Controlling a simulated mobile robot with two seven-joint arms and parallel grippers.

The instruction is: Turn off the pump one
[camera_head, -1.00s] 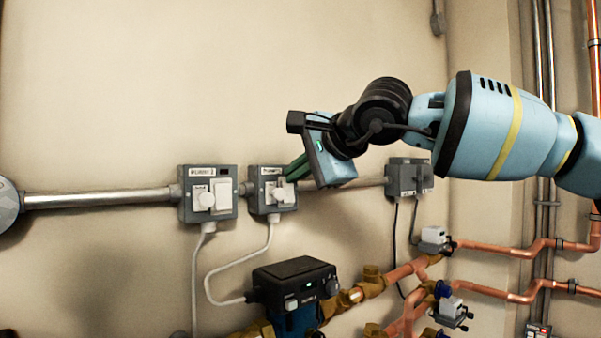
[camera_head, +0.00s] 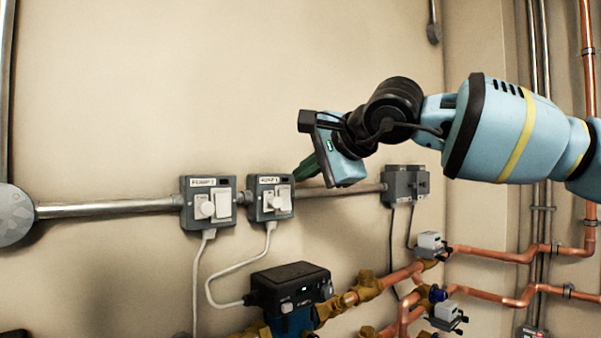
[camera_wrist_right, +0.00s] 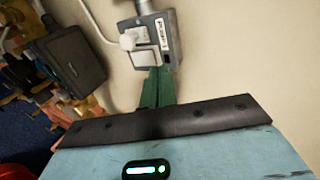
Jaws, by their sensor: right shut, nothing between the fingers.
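The pump 1 switch box (camera_head: 256,208) is a grey wall box labelled "PUMP 1", with a white plug and a white rocker switch (camera_head: 285,196) on its front. My right gripper (camera_head: 299,174) is shut and empty. Its green fingertips are just right of the box's upper right edge; I cannot tell whether they touch it. In the right wrist view the shut fingers (camera_wrist_right: 157,85) point at the box (camera_wrist_right: 165,30), ending close to its near side. I cannot tell the rocker's position. My left gripper is not in view.
A similar box labelled "PUMP 2" (camera_head: 190,213) is close on the left. A conduit (camera_head: 110,208) runs along the wall through the boxes. Another grey box (camera_head: 404,186) is to the right. A black pump unit (camera_head: 290,284) and copper pipes (camera_head: 520,298) are below.

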